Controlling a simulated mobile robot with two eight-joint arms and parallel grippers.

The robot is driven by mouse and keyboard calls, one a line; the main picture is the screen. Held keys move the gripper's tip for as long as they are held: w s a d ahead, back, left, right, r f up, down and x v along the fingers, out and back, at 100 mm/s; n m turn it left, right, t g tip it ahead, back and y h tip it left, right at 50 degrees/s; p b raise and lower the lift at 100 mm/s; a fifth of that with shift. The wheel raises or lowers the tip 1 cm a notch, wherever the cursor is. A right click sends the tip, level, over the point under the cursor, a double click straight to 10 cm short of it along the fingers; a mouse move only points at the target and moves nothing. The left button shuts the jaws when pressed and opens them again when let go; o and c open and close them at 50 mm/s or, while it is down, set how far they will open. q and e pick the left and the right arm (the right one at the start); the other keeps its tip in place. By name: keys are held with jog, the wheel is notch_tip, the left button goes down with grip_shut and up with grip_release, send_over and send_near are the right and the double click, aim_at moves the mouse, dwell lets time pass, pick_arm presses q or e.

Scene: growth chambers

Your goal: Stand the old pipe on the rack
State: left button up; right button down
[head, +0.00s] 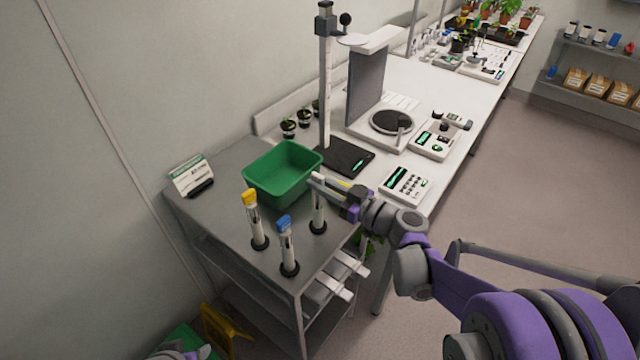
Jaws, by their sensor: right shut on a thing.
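My right gripper (322,184) reaches in from the right over the front right part of the grey metal rack (220,222). It is shut on the upper part of a pale pipe (318,213). The pipe is upright, with its lower end at a black round base on the rack top. The fingers hide its top, and I cannot tell whether it bears weight on the base. A yellow-topped pipe (257,226) and a blue-topped pipe (288,252) stand upright in black bases to its left. A little of my left arm shows at the bottom left; its gripper is not visible.
A green bin (283,173) stands on the rack just behind the pipes. A sign (192,176) stands at the left edge. A white bench (466,98) with instruments runs behind. A yellow object (222,330) is low beside the rack. Open floor lies right.

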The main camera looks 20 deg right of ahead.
jog(key=shift+f, duration=0.1)
jog(key=c, duration=1.3)
grip_release()
jog(key=shift+w+f, duration=0.1)
jog(key=shift+f, duration=0.05)
jog(key=o, duration=0.5)
jog(key=shift+c, duration=0.2)
